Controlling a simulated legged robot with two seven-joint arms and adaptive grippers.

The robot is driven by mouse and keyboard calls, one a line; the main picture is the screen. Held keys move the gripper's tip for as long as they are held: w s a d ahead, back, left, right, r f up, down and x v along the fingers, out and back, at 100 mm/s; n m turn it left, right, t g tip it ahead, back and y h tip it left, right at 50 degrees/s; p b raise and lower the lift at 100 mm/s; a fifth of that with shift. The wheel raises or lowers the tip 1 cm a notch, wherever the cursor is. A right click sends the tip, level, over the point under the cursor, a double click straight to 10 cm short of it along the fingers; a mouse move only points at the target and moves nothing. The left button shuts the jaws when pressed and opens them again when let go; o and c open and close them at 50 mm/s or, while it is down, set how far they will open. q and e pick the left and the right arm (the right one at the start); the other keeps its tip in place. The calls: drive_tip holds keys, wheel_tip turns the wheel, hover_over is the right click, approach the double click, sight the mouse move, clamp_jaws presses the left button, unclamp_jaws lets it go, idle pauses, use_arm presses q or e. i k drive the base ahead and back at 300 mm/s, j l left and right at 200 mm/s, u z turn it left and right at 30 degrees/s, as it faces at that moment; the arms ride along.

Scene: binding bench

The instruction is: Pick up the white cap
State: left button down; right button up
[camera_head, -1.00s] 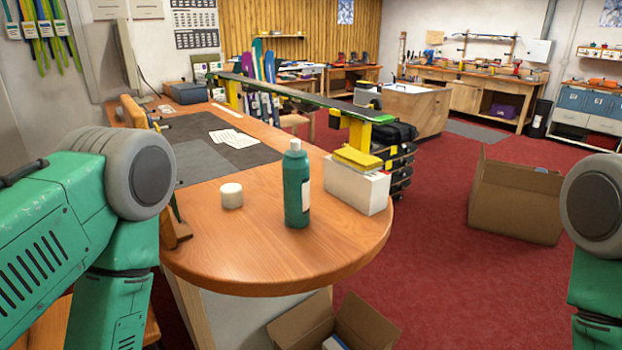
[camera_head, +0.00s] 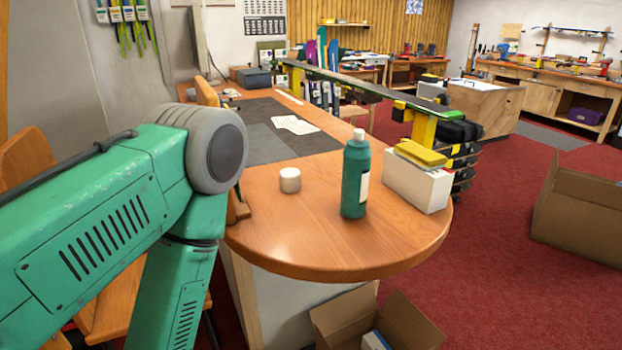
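A short white cylinder (camera_head: 290,180), which looks like a cap, stands on the rounded end of the wooden bench (camera_head: 320,245). To its right a green bottle (camera_head: 355,180) stands upright with its own small white cap (camera_head: 358,134) on top. The cylinder and the bottle are apart. My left arm comes in from the left and its elbow bends down beside the bench end, with its gripper out of the frame. My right arm and gripper are not in view.
A white box (camera_head: 417,184) with a yellow block (camera_head: 420,154) on top stands right of the bottle. Papers (camera_head: 295,125) lie on a dark mat (camera_head: 262,142). An open cardboard box (camera_head: 400,325) is on the floor below. The bench front is clear.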

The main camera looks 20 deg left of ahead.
sight(290, 178)
drive_tip(key=i+j+z, duration=0.1)
drive_tip(key=j+z, duration=0.2)
drive_tip(key=z, duration=0.15)
drive_tip(key=j+z, duration=0.4)
drive_tip(key=i+l, duration=0.05)
